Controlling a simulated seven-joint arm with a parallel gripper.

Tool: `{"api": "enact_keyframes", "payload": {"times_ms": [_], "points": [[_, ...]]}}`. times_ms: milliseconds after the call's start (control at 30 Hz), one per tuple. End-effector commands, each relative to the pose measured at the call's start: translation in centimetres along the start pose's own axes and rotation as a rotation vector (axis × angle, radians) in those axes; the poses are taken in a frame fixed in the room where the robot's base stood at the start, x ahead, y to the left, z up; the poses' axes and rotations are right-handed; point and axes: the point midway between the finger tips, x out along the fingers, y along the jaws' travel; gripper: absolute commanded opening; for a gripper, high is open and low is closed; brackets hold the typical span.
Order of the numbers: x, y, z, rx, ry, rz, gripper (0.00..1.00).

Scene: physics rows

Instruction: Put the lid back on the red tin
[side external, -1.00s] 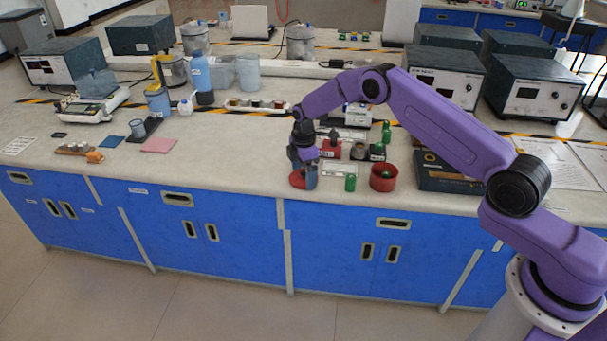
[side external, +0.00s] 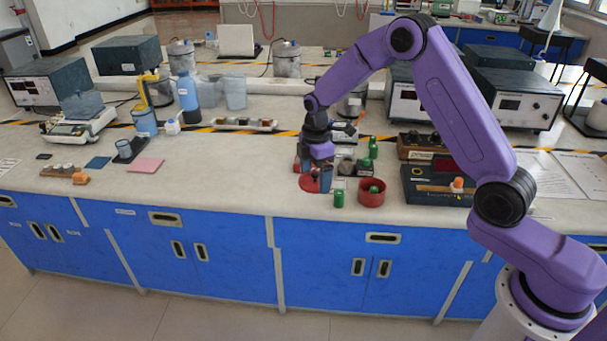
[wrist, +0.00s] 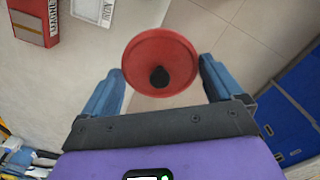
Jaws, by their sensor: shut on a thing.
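The red lid (side external: 309,184), a round disc with a dark knob, is held between my gripper's fingertips (side external: 313,172) above the bench's front part. In the wrist view the lid (wrist: 160,45) sits between the two blue fingers (wrist: 162,88), its knob in the middle. The red tin (side external: 371,197) stands open to the right of the lid, with something green inside. My gripper is to the left of the tin and apart from it. The tin is not visible in the wrist view.
Another green piece (side external: 373,149) and small boxes stand behind. A dark box (side external: 437,183) with an orange knob lies right of the tin.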

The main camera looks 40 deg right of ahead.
Motion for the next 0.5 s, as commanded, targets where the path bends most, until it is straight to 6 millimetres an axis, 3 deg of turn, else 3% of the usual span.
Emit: {"api": "enact_keyframes", "payload": {"times_ms": [300, 500], "points": [[-1.7, -3.6, 1.1, 0.000, 0.000, 0.000, 0.65], [-2.0, -4.0, 2.6, -0.003, 0.000, 0.001, 0.65]]}}
